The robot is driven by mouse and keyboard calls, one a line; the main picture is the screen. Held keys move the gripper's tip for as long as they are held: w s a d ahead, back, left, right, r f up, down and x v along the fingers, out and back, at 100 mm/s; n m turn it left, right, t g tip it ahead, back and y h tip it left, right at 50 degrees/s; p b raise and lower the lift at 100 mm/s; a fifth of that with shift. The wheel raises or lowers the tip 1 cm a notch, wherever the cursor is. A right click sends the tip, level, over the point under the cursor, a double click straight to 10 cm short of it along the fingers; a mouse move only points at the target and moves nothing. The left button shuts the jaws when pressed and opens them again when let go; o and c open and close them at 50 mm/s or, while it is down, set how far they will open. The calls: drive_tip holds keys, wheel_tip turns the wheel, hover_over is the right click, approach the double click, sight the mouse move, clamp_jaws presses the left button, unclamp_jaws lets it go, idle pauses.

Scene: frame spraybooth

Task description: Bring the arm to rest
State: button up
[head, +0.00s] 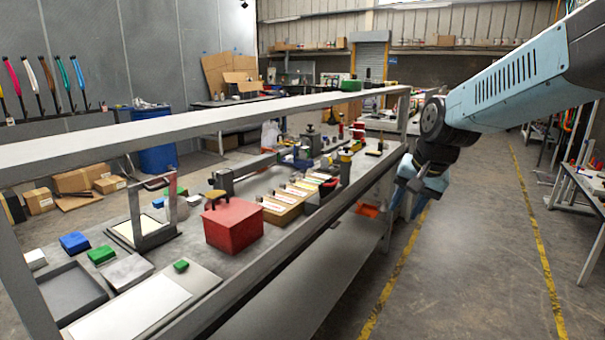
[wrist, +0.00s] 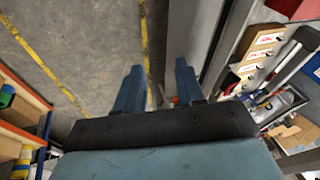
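My arm reaches in from the upper right of the head view and bends down beside the workbench's right edge. My gripper (wrist: 158,68) shows in the wrist view with its two blue fingers apart and nothing held between them. Concrete floor with a yellow line and the bench's edge show beyond the fingers. In the head view, the wrist end of my arm is low beside the bench frame, and the fingers are hard to make out there.
The workbench (head: 300,232) has a raised metal rail (head: 230,115) along it. On it are a red box (head: 233,225), a blue block (head: 74,242) and a grey tray (head: 72,291). The aisle floor (head: 470,260) to the right is clear. A table (head: 583,190) stands at the far right.

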drive_tip(key=s+r+n+t, duration=0.1)
drive_tip(key=s+n, duration=0.1)
drive_tip(key=s, duration=0.6)
drive_tip(key=s+r+n+h, duration=0.1)
drive_tip(key=s+r+n, duration=0.1)
drive_tip(key=s, duration=0.7)
drive_tip(key=shift+d+r+n+t+h, duration=0.25)
drive_tip(key=shift+d+n+t+h, duration=0.05)
drive_tip(key=shift+d+n+t, duration=0.15)
drive_tip(key=shift+o, duration=0.4)
drive_tip(key=shift+s, duration=0.15)
